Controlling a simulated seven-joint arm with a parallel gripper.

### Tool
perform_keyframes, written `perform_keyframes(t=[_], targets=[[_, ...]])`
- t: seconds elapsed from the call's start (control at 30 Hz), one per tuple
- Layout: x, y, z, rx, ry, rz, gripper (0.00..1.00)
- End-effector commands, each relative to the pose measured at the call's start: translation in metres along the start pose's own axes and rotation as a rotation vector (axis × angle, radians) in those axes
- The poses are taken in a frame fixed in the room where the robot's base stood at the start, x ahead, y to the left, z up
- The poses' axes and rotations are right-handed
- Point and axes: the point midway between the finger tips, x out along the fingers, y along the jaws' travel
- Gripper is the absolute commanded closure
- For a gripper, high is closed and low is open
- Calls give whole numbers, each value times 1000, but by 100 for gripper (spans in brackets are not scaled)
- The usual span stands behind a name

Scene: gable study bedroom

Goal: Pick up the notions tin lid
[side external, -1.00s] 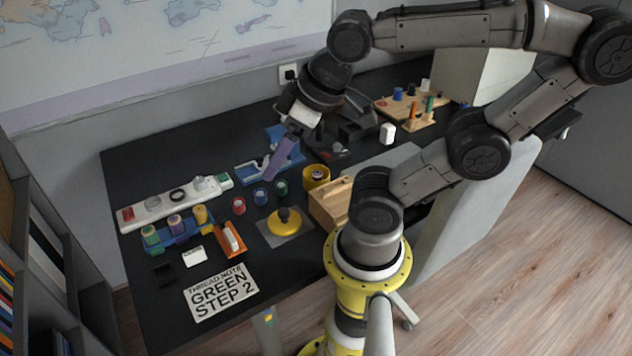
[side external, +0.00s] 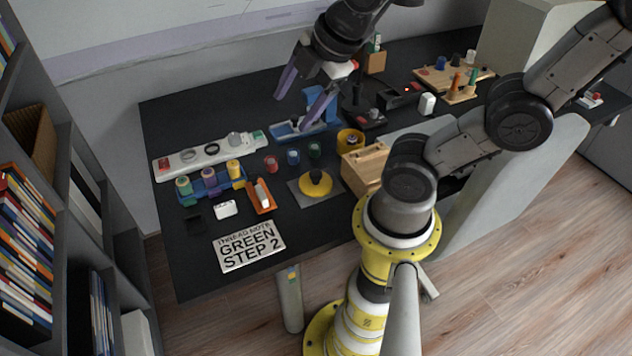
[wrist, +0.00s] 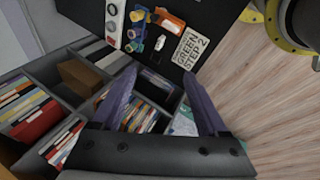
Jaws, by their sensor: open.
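The notions tin lid appears to be the yellow round lid with a dark knob (side external: 316,184). It lies on a grey square mat (side external: 300,198) on the black desk. The open yellow tin (side external: 350,141) stands behind it to the right, with something inside. My gripper (side external: 293,110) is open and empty, its purple fingers spread, in the air above the back of the desk and well away from the lid. In the wrist view my gripper (wrist: 158,85) points toward shelves; I cannot make out the lid there.
A wooden box (side external: 366,168) stands just right of the lid. Small red, blue and green cups (side external: 293,157) stand behind it. An orange holder (side external: 261,197), thread rack (side external: 210,183) and sign (side external: 248,245) are to the left. The desk in front of the lid is fairly clear.

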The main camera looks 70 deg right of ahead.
Motion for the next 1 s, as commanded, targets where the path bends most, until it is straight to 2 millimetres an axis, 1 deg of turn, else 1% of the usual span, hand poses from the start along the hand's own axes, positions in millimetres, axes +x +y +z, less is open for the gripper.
perform_keyframes(t=[0.1, 0.17, 0.27, 0.37, 0.47, 0.5, 0.6, 0.7, 0.87, 0.97, 1.0], targets=[[19, 13, 8, -214, -40, -42, 24], [29, 20, 15, -322, -57, -69, 24], [50, 29, 29, -490, -78, -128, 24], [75, 35, 49, -635, -88, -205, 24], [104, 36, 78, -733, -82, -303, 24], [116, 33, 92, -747, -75, -346, 24], [137, 22, 120, -689, -66, -427, 24], [146, 10, 138, -623, -59, -480, 24], [152, 2, 148, -585, -60, -497, 24], [163, -4, 150, -584, -59, -500, 24], [169, -8, 151, -585, -58, -501, 24]])
